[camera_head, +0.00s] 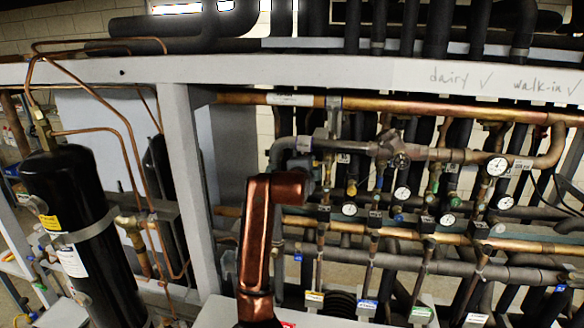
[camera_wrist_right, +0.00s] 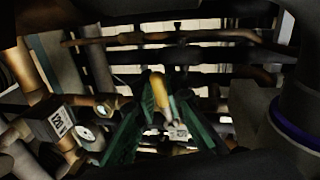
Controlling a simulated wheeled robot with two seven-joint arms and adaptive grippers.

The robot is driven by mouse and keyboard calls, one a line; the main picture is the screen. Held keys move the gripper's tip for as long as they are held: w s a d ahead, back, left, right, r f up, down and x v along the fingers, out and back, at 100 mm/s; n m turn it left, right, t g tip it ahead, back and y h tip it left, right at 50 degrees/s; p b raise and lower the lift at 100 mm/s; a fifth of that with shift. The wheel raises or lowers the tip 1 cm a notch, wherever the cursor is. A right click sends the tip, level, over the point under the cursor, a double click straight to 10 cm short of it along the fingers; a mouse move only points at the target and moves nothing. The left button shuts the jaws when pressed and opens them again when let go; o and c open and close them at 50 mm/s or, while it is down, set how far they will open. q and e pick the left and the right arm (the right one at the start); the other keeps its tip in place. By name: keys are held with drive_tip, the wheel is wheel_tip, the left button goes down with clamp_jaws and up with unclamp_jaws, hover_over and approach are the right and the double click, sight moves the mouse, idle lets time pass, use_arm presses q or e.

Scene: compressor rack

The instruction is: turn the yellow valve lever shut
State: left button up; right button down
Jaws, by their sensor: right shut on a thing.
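The yellow valve lever (camera_wrist_right: 158,88) shows in the middle of the right wrist view, standing roughly upright. My right gripper (camera_wrist_right: 166,106) has its two green fingers on either side of it and is shut on it. A small white tag (camera_wrist_right: 178,133) shows just below the lever, between the fingers. In the head view my copper-coloured arm rises in front of the rack, and I cannot make out its gripper or the held lever there. My left gripper is in neither view.
Copper pipes (camera_head: 430,108) and dark pipes cross the rack, with several round gauges (camera_head: 497,166) at the right. A black cylinder (camera_head: 75,215) stands at the left. A pale beam (camera_head: 300,69) runs across the top. Pipes with a labelled block (camera_wrist_right: 58,122) crowd the gripper's left.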

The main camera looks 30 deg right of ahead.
drive_tip(key=shift+s+d+r+m, duration=0.15)
drive_tip(key=shift+s+r+m, duration=0.05)
drive_tip(key=shift+r+m, duration=0.35)
drive_tip(key=shift+m, duration=0.25)
drive_tip(key=c, duration=2.3)
unclamp_jaws()
drive_tip(key=shift+o, duration=1.4)
drive_tip(key=shift+s, duration=0.2)
drive_tip(key=shift+o, duration=0.3)
drive_tip(key=shift+w, duration=0.1)
drive_tip(key=shift+w+a, duration=0.2)
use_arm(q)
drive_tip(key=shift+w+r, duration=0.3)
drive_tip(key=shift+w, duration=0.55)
use_arm(e)
drive_tip(key=v, duration=1.2)
drive_tip(key=shift+s, duration=0.15)
